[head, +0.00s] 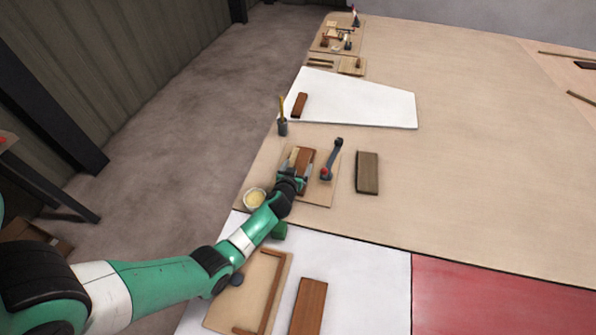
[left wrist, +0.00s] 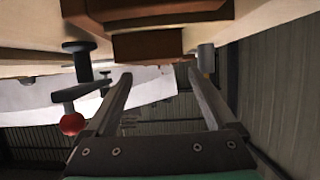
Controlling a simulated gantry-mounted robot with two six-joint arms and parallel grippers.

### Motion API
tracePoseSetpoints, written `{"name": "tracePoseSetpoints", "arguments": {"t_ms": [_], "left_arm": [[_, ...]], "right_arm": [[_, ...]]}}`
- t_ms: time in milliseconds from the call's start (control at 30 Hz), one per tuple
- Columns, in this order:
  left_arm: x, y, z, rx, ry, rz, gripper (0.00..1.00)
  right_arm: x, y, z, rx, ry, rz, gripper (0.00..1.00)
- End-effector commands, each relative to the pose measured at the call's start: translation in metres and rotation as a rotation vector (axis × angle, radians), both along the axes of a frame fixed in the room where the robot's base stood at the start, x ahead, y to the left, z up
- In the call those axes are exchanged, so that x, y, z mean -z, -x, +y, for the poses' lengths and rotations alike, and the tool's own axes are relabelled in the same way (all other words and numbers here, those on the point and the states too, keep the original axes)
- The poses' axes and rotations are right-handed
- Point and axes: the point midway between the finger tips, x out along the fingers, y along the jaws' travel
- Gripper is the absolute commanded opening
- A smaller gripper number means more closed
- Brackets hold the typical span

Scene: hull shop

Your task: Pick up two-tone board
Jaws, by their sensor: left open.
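The two-tone board appears to be the block with a pale strip beside a reddish-brown part (head: 305,158), lying on a light wooden base plate (head: 318,197) at the table's left side. My left gripper (head: 297,178) is at the near end of this block and partly covers it. In the left wrist view the open left gripper (left wrist: 160,72) has its two fingers spread, with the brown wood (left wrist: 147,46) just beyond and between the tips. Nothing is held between the fingers. My right gripper is in neither view.
A lever with a red knob (head: 326,172) stands close right of the block; its knob shows in the left wrist view (left wrist: 72,124). A dark brown board (head: 367,173) lies farther right. A small bowl (head: 254,198) and a pencil cup (head: 283,127) are near the left edge.

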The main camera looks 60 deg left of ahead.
Motion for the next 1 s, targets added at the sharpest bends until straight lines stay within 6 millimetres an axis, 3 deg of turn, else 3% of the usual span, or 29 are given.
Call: {"name": "tracePoseSetpoints", "arguments": {"t_ms": [167,433,733,767,1000], "left_arm": [[0.003,-0.004,0.004,0.001,-0.001,-0.001,0.9],[0.022,-0.031,0.031,0.0,-0.002,-0.001,0.9],[0.02,-0.036,0.036,0.001,-0.001,0.0,0.9],[0.02,-0.036,0.036,0.001,-0.001,0.0,0.88],[0.02,-0.036,0.036,0.001,-0.001,0.0,0.45]], "right_arm": [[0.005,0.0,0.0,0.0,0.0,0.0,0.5],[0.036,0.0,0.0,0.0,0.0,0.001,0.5],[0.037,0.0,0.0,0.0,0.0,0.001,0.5],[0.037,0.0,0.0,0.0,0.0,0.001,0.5],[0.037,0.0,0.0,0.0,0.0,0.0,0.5]]}}
